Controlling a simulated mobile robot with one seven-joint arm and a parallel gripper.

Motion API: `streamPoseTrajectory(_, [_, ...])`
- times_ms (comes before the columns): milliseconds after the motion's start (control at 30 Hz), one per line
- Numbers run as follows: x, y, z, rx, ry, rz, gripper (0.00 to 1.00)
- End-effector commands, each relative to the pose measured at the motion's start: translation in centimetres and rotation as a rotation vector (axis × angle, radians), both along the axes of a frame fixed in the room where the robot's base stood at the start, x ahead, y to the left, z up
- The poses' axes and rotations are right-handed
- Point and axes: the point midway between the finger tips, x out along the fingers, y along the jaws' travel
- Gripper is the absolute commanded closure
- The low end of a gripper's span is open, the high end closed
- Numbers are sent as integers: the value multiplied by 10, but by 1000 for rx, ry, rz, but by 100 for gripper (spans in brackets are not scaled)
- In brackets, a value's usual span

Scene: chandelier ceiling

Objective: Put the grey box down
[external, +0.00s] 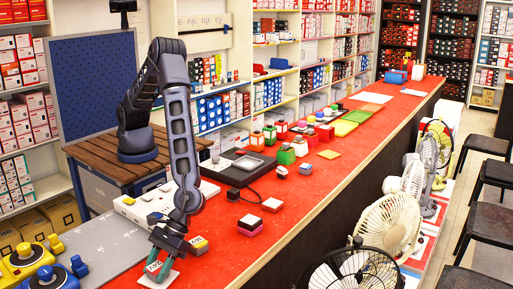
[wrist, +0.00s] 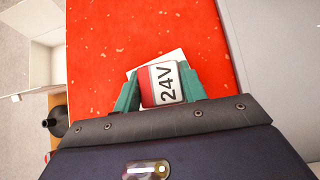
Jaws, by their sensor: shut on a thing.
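My gripper (external: 168,258) has teal fingers and is shut on a small box (external: 154,267) at the near end of the red counter (external: 228,240).
A small yellow and grey block (external: 198,245) stands just right of my gripper. Fans (external: 390,225) stand below the counter's right edge.

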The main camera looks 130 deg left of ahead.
Motion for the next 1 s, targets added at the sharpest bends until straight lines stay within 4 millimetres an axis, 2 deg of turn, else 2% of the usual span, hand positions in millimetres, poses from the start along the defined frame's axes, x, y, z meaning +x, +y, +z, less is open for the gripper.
streamPoseTrajectory(33, [0,0,0,0,0,0,53])
streamPoseTrajectory(100, [0,0,0,0,0,0,39])
streamPoseTrajectory(133, [0,0,0,0,0,0,37])
streamPoseTrajectory(533, [1,4,6,0,0,1,37])
streamPoseTrajectory(1000, [1,62,65,0,-2,1,37])
